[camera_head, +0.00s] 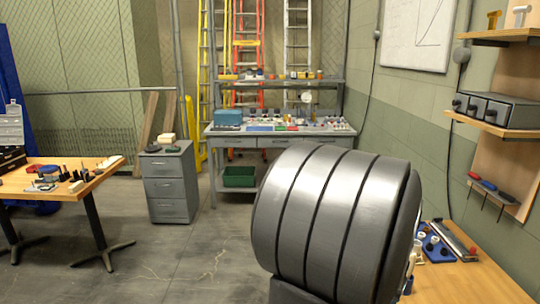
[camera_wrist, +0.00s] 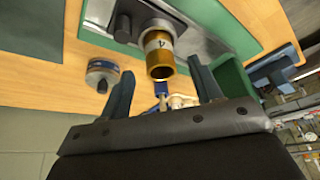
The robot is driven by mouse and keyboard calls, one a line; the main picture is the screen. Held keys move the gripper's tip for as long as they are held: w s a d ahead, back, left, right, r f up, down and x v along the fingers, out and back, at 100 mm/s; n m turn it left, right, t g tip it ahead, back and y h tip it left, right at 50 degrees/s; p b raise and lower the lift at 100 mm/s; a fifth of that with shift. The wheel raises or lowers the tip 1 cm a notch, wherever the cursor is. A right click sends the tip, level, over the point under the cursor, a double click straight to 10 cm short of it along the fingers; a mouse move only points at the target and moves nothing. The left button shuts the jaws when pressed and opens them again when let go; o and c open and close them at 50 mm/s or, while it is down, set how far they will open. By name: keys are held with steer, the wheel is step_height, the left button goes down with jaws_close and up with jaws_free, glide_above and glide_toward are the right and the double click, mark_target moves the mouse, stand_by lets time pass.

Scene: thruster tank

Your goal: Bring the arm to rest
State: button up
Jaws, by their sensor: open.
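My gripper (camera_wrist: 162,70) shows in the wrist view with its two dark fingers spread wide apart. Nothing is held between them.
A round metal part with a blue band (camera_wrist: 102,75) lies on the wooden surface (camera_wrist: 75,75), left of the fingers. A green bin (camera_wrist: 233,82) is at the right. In the head view, a workbench (camera_head: 280,131), drawer cabinet (camera_head: 168,185) and wooden table (camera_head: 75,190) stand farther off, with open floor between.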

steer(key=shift+x, duration=2.7)
steer(key=v, duration=1.7)
steer(key=x, duration=1.6)
steer(key=shift+w+d+f, duration=0.1)
steer(key=shift+f, duration=0.25)
step_height(320, 180, up, 6)
steer(key=s+d+m, duration=0.1)
steer(key=s+d, duration=0.3)
steer(key=s, duration=0.4)
steer(key=s+d+r+m, duration=0.1)
steer(key=s+d, duration=0.3)
steer(key=s, duration=0.4)
steer(key=shift+g+h, duration=0.3)
steer(key=shift+g, duration=0.1)
steer(key=shift+d+r, duration=0.1)
